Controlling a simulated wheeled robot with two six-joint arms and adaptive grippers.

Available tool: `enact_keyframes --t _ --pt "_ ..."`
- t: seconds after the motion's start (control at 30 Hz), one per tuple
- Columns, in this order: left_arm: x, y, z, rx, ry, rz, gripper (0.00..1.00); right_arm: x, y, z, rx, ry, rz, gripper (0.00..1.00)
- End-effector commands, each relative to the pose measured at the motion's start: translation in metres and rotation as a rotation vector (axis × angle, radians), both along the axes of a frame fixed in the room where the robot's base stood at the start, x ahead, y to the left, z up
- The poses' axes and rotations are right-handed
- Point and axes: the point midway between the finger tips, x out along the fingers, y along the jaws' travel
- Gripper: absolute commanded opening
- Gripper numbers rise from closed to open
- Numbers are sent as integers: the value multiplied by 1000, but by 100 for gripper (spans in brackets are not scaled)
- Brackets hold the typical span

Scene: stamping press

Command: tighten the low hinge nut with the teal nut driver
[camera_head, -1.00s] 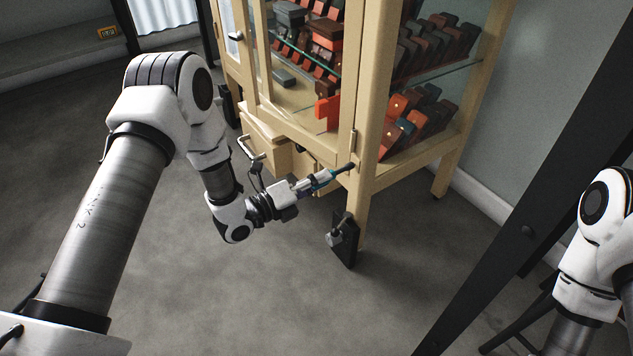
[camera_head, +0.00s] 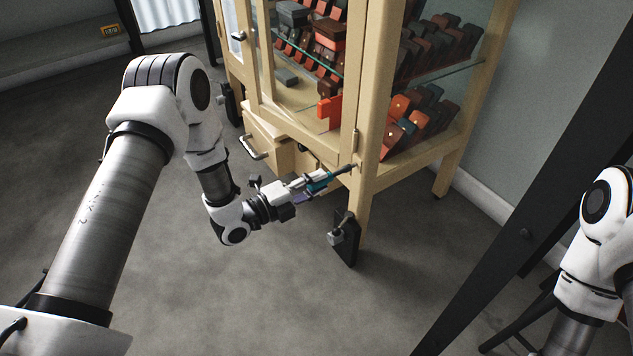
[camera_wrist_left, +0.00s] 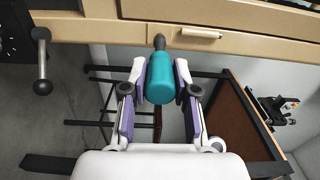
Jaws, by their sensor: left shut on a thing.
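The teal nut driver (camera_head: 320,181) is held in my left gripper (camera_head: 314,184), which is shut on its handle. In the left wrist view the teal handle (camera_wrist_left: 160,80) sits between the two fingers, and its dark shaft points at the cabinet's wooden frame. The shaft's tip meets or nearly meets the cabinet's front corner post, just below the low hinge (camera_head: 355,141). That hinge also shows in the left wrist view (camera_wrist_left: 200,33), right of the shaft. The nut itself is hidden behind the driver's tip. My right gripper is out of view; only part of its arm shows.
The wooden cabinet (camera_head: 369,120) has glass panes and shelves of red and dark boxes. A drawer (camera_head: 272,148) with a metal handle juts out left of my left gripper. Floor in front is clear. A dark post slants at right.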

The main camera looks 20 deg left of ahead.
Motion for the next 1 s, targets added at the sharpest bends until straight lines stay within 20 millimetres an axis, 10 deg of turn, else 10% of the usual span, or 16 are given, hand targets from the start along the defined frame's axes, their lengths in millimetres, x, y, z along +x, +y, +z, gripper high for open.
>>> enact_keyframes --t 0.17,1.0 --pt "0 0 0 -648 505 0 0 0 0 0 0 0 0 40" --pt "12 -9 0 -658 514 0 0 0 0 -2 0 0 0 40"
